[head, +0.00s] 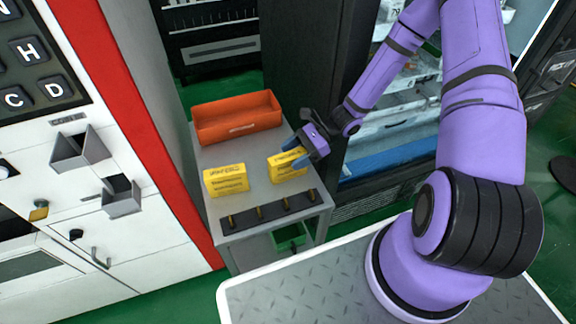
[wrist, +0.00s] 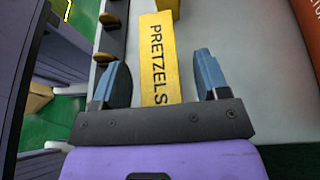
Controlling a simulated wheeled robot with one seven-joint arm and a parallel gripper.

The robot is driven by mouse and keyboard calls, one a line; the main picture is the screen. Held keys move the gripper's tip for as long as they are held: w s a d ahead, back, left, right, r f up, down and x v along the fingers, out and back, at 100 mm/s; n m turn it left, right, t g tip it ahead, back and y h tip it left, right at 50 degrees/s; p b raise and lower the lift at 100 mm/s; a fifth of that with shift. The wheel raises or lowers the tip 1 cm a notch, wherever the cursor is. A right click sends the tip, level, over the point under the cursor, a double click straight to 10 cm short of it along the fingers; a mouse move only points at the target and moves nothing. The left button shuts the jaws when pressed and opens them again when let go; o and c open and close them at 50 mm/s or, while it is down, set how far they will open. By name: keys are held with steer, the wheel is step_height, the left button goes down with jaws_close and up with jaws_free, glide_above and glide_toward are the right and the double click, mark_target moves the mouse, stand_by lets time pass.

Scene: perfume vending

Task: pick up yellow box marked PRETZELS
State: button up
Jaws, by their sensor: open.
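A yellow box marked PRETZELS (wrist: 156,62) lies between the two blue fingers of my gripper (wrist: 163,82) in the wrist view. The gripper is open, with a gap on both sides of the box. In the head view my gripper (head: 290,160) is at the right part of the grey cart top, around a yellow box (head: 284,168) that its fingers partly cover. A second yellow box (head: 226,180) stands to the left on the same cart, clear of the gripper. The print on both boxes is too small to read surely in the head view.
The grey cart (head: 252,206) holds an orange bin (head: 237,118) at its back and a dark strip with several brass pegs (head: 271,212) along its front. A white machine with a red edge (head: 130,120) stands close at left. A dark cabinet (head: 305,70) rises behind.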

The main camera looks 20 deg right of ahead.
steer(key=c, duration=1.1)
steer(key=shift+o, duration=0.2)
